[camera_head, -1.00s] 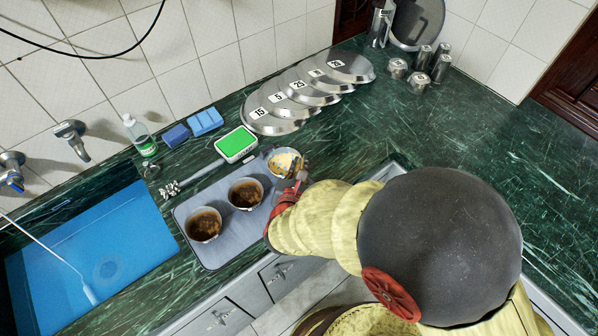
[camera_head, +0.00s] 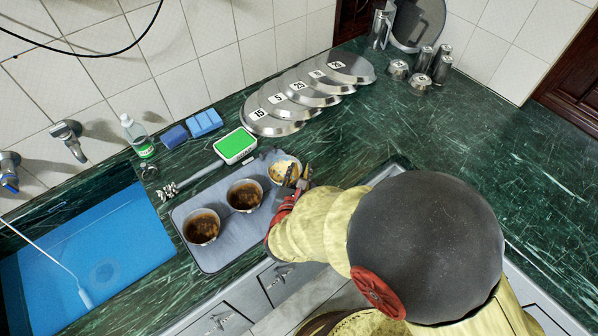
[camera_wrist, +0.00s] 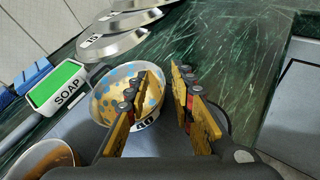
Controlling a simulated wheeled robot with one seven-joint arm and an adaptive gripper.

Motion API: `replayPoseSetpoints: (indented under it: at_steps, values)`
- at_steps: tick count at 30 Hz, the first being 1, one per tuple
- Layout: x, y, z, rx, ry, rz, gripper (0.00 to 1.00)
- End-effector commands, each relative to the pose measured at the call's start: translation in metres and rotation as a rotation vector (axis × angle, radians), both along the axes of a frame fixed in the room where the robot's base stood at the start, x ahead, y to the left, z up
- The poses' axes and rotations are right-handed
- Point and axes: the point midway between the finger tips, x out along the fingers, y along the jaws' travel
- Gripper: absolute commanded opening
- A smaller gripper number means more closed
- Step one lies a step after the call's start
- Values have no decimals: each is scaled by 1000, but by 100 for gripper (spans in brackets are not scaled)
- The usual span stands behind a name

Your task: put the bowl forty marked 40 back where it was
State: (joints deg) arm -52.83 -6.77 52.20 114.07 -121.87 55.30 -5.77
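The bowl marked 40 (camera_head: 281,167) is at the upper right end of the grey tray (camera_head: 224,250). In the wrist view the bowl (camera_wrist: 112,88) has a patterned yellow, white and blue inside, and its label reads 40. My gripper (camera_head: 298,176) is at the bowl's right rim. In the wrist view my gripper (camera_wrist: 165,78) shows its two fingers apart. One finger overlaps the bowl's inside and the other is outside its right edge. Finger contact with the wall is hard to tell. The bowl's underside is hidden.
Two bowls with brown contents, a middle one (camera_head: 244,195) and a left one (camera_head: 201,227), stand on the tray. Numbered metal lids (camera_head: 268,119) lie at the back.

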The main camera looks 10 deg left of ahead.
Motion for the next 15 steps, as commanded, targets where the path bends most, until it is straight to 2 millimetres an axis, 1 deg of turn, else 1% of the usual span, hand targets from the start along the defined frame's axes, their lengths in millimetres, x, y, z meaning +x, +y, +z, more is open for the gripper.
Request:
replayPoseSetpoints:
  at_steps: [5, 9, 11, 15]
  values:
    - [0, 0, 0, 0, 0, 0, 24]
    - [-1, 0, 6, 0, 0, 1, 24]
    - [-9, 0, 8, 0, 1, 2, 24]
    - [-34, 0, 20, 0, 0, 5, 24]
